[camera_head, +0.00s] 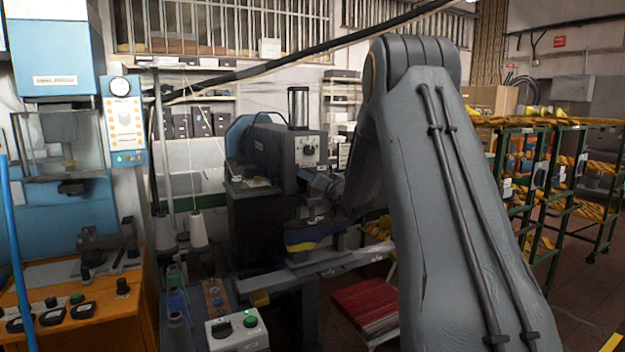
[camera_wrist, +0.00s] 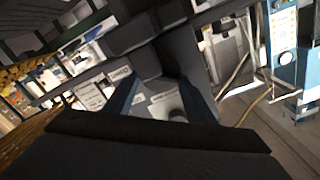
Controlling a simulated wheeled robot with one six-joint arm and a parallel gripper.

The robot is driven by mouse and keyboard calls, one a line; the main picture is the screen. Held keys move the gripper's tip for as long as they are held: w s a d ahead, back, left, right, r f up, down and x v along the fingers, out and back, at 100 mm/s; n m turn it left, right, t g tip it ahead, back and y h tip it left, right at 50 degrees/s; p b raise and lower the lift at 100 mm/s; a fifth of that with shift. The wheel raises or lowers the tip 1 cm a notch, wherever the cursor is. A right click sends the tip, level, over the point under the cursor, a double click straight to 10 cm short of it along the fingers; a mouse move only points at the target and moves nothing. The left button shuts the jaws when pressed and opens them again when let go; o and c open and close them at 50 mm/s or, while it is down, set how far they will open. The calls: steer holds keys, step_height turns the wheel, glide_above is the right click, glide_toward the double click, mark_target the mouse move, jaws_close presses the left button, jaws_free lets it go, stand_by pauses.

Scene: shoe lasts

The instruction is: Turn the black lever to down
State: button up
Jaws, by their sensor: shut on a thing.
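My gripper (camera_head: 316,182) is at the front of a dark grey machine (camera_head: 268,148), just below its round dial (camera_head: 309,150). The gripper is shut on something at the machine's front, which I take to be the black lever. The lever itself is hidden or too dark to make out in the head view, so its angle cannot be told. In the wrist view a broad dark shape fills the bottom, and dark blocky parts lie beyond it; I cannot separate the lever from them.
A blue machine (camera_head: 52,85) and an orange control desk (camera_head: 95,290) with black knobs stand at the left. A button box (camera_head: 237,332) is at the bottom. A red stool seat (camera_head: 364,306) is below my arm. Green racks (camera_head: 545,165) stand at the right.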

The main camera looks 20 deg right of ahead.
steer(key=shift+m, duration=0.3)
steer(key=o, duration=1)
steer(key=shift+o, duration=0.2)
steer(key=shift+s, duration=0.1)
steer(key=s+b, duration=0.2)
steer(key=s, duration=0.5)
steer(key=shift+s+d+b, duration=0.15)
steer(key=shift+s+b, duration=0.2)
steer(key=shift+b, duration=0.05)
